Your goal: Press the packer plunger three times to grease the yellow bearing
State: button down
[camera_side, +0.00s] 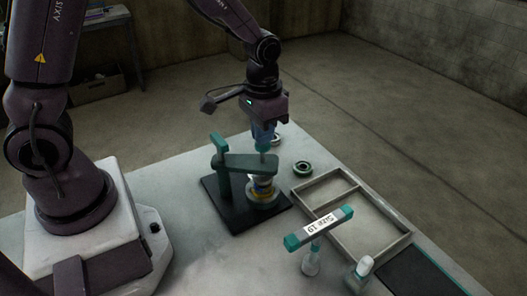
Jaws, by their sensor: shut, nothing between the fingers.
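The packer stands on the table, with a green column and arm (245,162) on a dark base plate (236,218). The yellow bearing (262,188) sits under the end of the packer's arm, in a pale round stack partly hidden by that arm. My gripper (263,148) points down above the end of the arm, where the plunger is. It is shut and empty. Its tips are at or just above the plunger top; I cannot tell whether they touch. The plunger itself is hardly distinguishable.
A dark green ring (302,168) lies right of the packer, and another ring (276,140) lies behind my gripper. A divided tray (405,240), a labelled bar (320,228) on a stand and a white bottle (364,267) stand at the right.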

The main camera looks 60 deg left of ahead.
jog(key=shift+f, duration=1.1)
jog(key=shift+r, duration=1.95)
jog(key=shift+r, duration=0.1)
jog(key=shift+r, duration=2.4)
notch_tip(320, 180, up, 4)
